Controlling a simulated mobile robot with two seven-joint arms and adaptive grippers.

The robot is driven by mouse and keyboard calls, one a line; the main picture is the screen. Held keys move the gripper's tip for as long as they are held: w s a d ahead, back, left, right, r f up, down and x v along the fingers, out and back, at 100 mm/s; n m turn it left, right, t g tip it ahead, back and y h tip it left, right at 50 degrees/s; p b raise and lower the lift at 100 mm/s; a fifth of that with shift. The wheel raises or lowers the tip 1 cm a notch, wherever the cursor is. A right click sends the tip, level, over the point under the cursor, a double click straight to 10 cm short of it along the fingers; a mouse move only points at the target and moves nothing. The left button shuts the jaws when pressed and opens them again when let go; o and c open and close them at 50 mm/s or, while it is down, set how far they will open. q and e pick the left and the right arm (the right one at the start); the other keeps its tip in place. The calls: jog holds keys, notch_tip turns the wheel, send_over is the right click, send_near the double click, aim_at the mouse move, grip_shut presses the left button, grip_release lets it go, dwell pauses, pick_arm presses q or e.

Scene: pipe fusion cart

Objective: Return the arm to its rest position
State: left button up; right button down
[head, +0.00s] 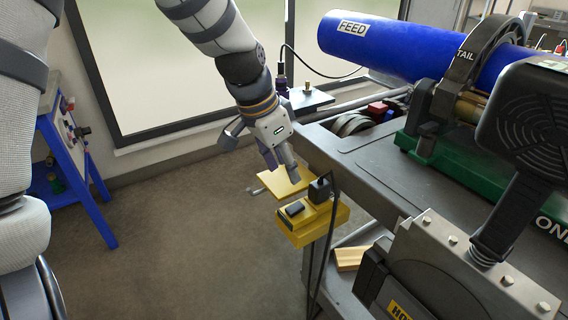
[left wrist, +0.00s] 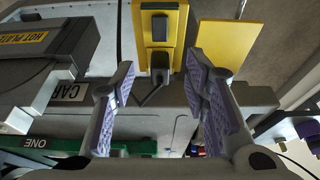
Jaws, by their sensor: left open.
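My left gripper (head: 258,156) hangs down from the upper middle of the head view, beside the left end of the grey cart (head: 375,160). Its two fingers are spread and nothing is between them. In the left wrist view the open fingers (left wrist: 160,78) show purple pads, with the yellow box (left wrist: 171,55) beyond them. In the head view this yellow box (head: 318,232), with black parts and a cable, is on the cart's side, below and right of the gripper. A yellow plate (head: 272,183) sits just below the fingers. My right gripper is out of view.
A blue pipe (head: 395,48) lies in the clamp (head: 470,65) on the cart. A black-handled heater unit (head: 470,265) stands at the lower right. A blue-legged table (head: 100,205) is at left. The floor (head: 190,240) between is clear.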

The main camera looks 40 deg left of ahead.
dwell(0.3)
pick_arm(q)
jog(key=s+d+f+n+g+y, duration=0.1)
jog(key=s+d+f+n+g, duration=0.1)
jog(key=s+f, duration=0.9)
jog(key=s+d+f+n+g+y, duration=0.1)
jog(key=s+d+f+g, duration=0.1)
jog(key=s+f, duration=0.85)
jog(key=s+d+f+n, duration=0.1)
jog(key=s+f, duration=0.2)
jog(key=s, duration=0.2)
jog(key=s+d+f+g, duration=0.1)
jog(key=s+f, duration=0.2)
jog(key=s, duration=0.3)
jog(key=shift+s+d+n+h, duration=0.2)
jog(key=shift+d+n+h, duration=0.1)
jog(key=shift+n, duration=0.1)
